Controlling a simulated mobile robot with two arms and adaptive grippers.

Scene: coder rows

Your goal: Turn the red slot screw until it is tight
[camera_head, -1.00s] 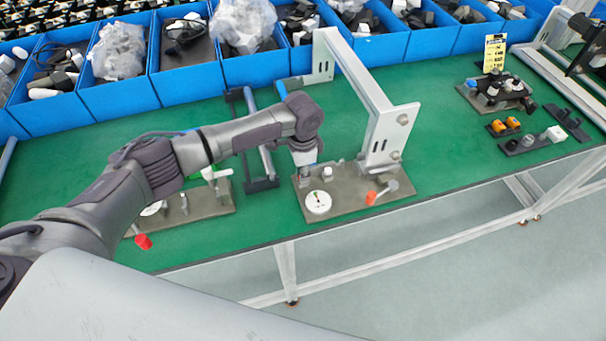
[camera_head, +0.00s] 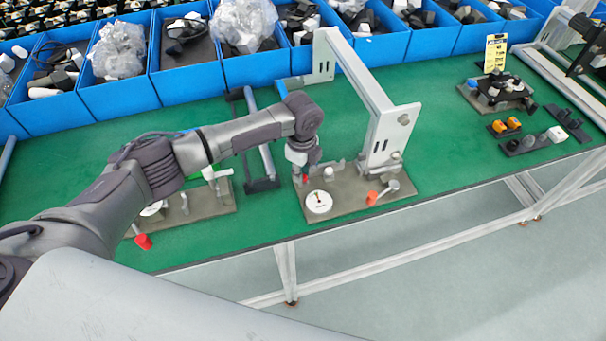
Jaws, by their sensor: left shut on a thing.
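The grey-brown fixture plate (camera_head: 345,212) lies on the green bench, with a white round dial (camera_head: 319,202) at its front left. A small red piece (camera_head: 305,179), which I take for the red slot screw, shows at the plate's back left. My left gripper (camera_head: 299,174) points down there, directly beside and over the red piece. It is shut, and its fingers are small and partly hidden by my wrist. The slot and the exact contact are too small to see. My right gripper is not in view.
A white angled bracket (camera_head: 392,130) rises at the plate's back right, close to my wrist. A similar fixture (camera_head: 207,204) lies left. Blue bins (camera_head: 188,84) line the back.

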